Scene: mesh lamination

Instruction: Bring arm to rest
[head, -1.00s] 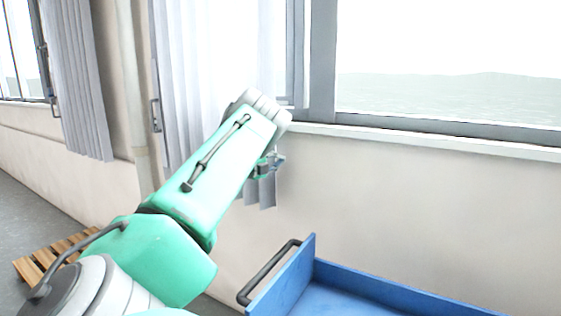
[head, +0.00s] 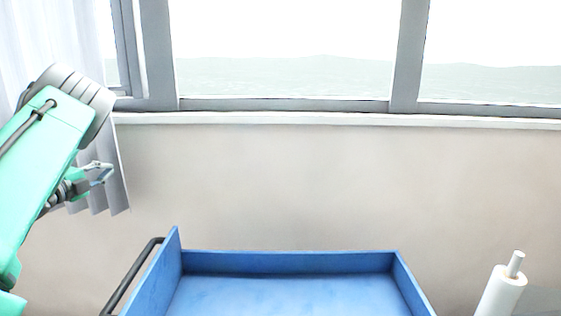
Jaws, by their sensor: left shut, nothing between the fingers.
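My left arm, green with a grey wrist, comes in at the left edge of the head view. My left gripper (head: 101,173) shows small and partly hidden behind the arm, in front of the grey curtain. It is shut, with nothing held in it. It is up and to the left of the blue cart, apart from it. My right arm and right gripper are not in view.
A blue cart (head: 290,263) with raised walls and a dark handle (head: 133,275) stands at the bottom middle; its visible tray is empty. A white roll (head: 502,290) stands at the lower right. Behind are a wall (head: 330,185), windows and a curtain (head: 120,190).

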